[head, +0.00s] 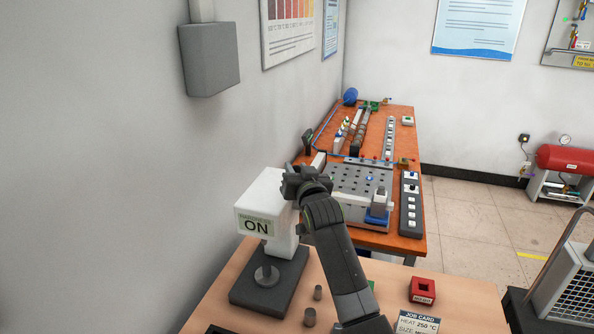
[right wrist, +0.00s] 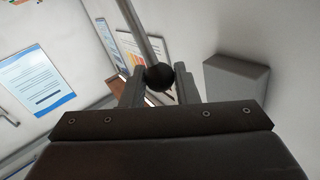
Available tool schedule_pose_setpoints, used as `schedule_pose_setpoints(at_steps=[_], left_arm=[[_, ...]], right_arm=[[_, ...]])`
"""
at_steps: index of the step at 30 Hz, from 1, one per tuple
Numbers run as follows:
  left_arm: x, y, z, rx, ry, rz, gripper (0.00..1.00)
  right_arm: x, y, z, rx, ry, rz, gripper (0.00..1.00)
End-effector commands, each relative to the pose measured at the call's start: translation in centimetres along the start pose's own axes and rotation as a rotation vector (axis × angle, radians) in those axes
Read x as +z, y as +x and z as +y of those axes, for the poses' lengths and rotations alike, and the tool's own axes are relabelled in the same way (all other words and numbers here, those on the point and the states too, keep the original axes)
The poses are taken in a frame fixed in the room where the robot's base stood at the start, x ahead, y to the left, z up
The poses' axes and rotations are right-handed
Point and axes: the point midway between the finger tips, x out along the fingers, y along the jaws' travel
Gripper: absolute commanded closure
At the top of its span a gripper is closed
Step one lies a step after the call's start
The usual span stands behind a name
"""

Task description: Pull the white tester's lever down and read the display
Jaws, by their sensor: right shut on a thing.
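The white tester (head: 266,195) stands on a dark base (head: 268,285) on the near wooden table. My right gripper (head: 305,178) is at the upper right side of the tester. In the right wrist view the fingers are shut on the dark ball knob of the lever (right wrist: 159,77), whose grey rod runs up from it. My left gripper is not in view.
Small grey cylinders (head: 309,316), a red block (head: 422,290) and a job card (head: 419,322) reading "HEAT 250 °C" lie on the near table. Behind is an orange bench (head: 413,150) with equipment. A grey box (head: 209,58) hangs on the left wall.

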Motion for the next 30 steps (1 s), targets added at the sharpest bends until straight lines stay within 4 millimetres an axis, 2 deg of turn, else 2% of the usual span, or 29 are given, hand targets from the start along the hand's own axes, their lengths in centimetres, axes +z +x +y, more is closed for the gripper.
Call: schedule_pose_setpoints(at_steps=[1,4,14,20,30], left_arm=[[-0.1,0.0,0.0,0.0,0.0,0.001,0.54],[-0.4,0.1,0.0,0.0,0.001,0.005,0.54],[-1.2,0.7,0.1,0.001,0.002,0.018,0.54],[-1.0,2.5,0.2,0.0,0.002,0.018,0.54],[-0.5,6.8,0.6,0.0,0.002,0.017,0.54]], right_arm=[[0.1,0.0,0.0,0.0,0.0,-0.002,0.89],[0.1,0.0,0.0,0.0,0.0,-0.003,1.0],[0.5,-0.2,-0.1,-0.003,-0.01,0.011,1.0],[1.3,-0.9,-0.4,-0.013,-0.047,0.066,1.0],[2.8,-2.8,-1.4,-0.041,-0.142,0.208,1.0]])
